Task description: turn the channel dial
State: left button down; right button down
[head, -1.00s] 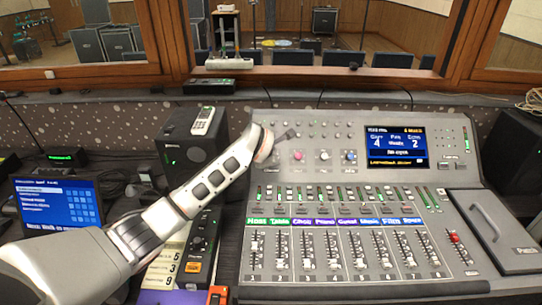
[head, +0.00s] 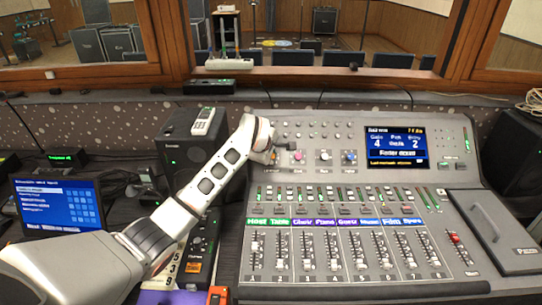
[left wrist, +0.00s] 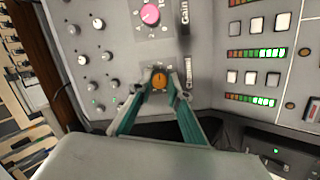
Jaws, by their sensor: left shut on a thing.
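The channel dial (left wrist: 159,78) is a small orange-topped knob beside the printed word "Channel" in the left wrist view. My left gripper (left wrist: 160,84) has its two fingers on either side of the dial and is shut on it. My right gripper is in neither view.
The pink gain dial (left wrist: 150,15) is close to the channel dial. The console screen (head: 396,147) is at the upper right. Faders fill the lower panel.

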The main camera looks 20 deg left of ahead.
pick_arm(q)
jog(key=m, duration=0.5)
jog(key=shift+w+g, duration=0.1)
jog(key=shift+g, duration=0.3)
jog(key=shift+r+m+g, duration=0.1)
jog(key=shift+m+g, duration=0.2)
jog(key=shift+m, duration=1.4)
jog(key=shift+m, duration=0.3)
jog(key=c, duration=1.9)
grip_release()
jog(key=shift+r, duration=0.1)
jog(key=v, duration=1.1)
jog(key=shift+s+d+r, duration=0.15)
jog(key=shift+s+r, duration=0.15)
